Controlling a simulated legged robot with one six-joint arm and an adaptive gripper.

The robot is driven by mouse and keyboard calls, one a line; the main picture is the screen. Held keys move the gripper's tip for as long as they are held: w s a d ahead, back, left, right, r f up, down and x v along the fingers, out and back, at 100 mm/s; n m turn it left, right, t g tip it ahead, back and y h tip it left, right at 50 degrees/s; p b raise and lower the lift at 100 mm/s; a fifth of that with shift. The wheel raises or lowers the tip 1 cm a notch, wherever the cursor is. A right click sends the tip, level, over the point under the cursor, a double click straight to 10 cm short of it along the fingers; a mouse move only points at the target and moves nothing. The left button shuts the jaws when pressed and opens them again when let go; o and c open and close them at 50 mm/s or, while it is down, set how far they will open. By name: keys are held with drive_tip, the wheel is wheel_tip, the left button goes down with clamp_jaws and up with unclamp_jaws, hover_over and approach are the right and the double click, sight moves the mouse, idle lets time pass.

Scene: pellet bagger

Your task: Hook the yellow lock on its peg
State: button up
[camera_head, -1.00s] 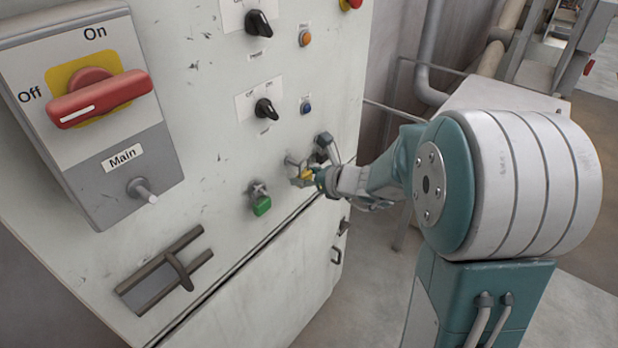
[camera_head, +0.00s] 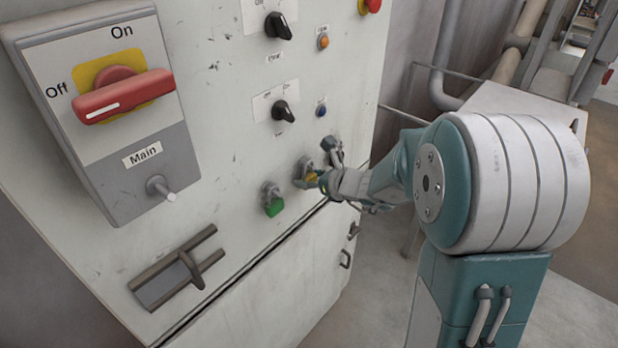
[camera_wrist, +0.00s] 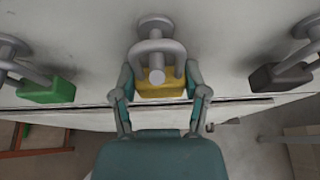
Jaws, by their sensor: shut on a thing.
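The yellow lock (camera_wrist: 160,88) is between the two fingers of my gripper (camera_wrist: 159,94), which is shut on its body. Its grey shackle stands up towards the panel. The middle peg (camera_wrist: 157,76) has its round end showing inside the shackle loop, so the shackle appears to be around the peg. Whether the shackle rests on the peg cannot be told. In the head view the yellow lock (camera_head: 312,180) is small and partly hidden by my gripper (camera_head: 322,172), close against the panel.
A green lock (camera_wrist: 47,90) hangs on the left peg and a black lock (camera_wrist: 280,76) on the right peg. The panel (camera_head: 235,150) also carries black knobs, a blue button (camera_head: 321,110), the red main switch (camera_head: 122,95) and a latch handle (camera_head: 190,268).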

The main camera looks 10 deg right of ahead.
drive_tip(key=o, duration=1.2)
drive_tip(key=shift+o, duration=0.2)
